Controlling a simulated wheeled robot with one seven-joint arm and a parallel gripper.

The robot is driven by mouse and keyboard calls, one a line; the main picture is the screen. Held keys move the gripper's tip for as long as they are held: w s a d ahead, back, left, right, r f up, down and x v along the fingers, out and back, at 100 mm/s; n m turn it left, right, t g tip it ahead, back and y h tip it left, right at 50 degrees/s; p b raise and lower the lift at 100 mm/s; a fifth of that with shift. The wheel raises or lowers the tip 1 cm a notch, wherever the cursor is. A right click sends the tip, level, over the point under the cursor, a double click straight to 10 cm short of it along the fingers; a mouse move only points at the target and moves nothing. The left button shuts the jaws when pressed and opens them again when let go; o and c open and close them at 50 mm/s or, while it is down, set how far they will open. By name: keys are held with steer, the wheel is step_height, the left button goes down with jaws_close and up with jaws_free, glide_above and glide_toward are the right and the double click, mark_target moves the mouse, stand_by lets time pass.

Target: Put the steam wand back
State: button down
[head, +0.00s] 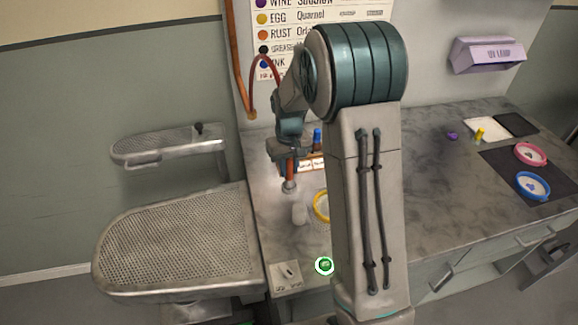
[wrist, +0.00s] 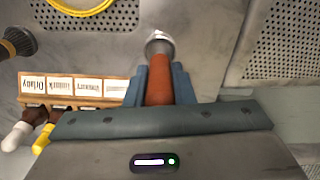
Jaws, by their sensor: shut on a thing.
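My gripper (head: 289,155) is shut on the steam wand (head: 290,172), which has an orange-brown handle and a silver head. In the head view the wand hangs head-down over the left part of the counter. Its red hose (head: 262,65) arches up behind my arm. In the wrist view my gripper (wrist: 159,85) has its blue-grey fingers on both sides of the wand's handle (wrist: 159,92), and the silver head shows beyond the fingertips. I cannot make out a holder for the wand. I cannot tell whether its head touches the counter.
A labelled wooden rack (wrist: 75,88) with bottles stands close beside my gripper. A large perforated pressing board (head: 185,240) lies left. The counter's right part (head: 440,180) has clear room.

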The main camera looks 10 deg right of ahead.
stand_by(0.3)
steer(key=c, duration=0.8)
jaws_free()
steer(key=shift+f, duration=0.1)
steer(key=shift+c, duration=0.2)
steer(key=shift+r, duration=0.2)
steer(key=shift+r+p, duration=2.5)
steer(key=shift+r, duration=1.1)
steer(key=s+r+t, duration=0.2)
steer(key=s+r, duration=0.8)
steer(key=s, duration=0.1)
steer(key=s+r+m+t, duration=0.1)
steer(key=s+r, duration=0.1)
steer(key=s, duration=1.2)
steer(key=shift+r+m+t, duration=0.35)
steer(key=shift+m+t, duration=0.05)
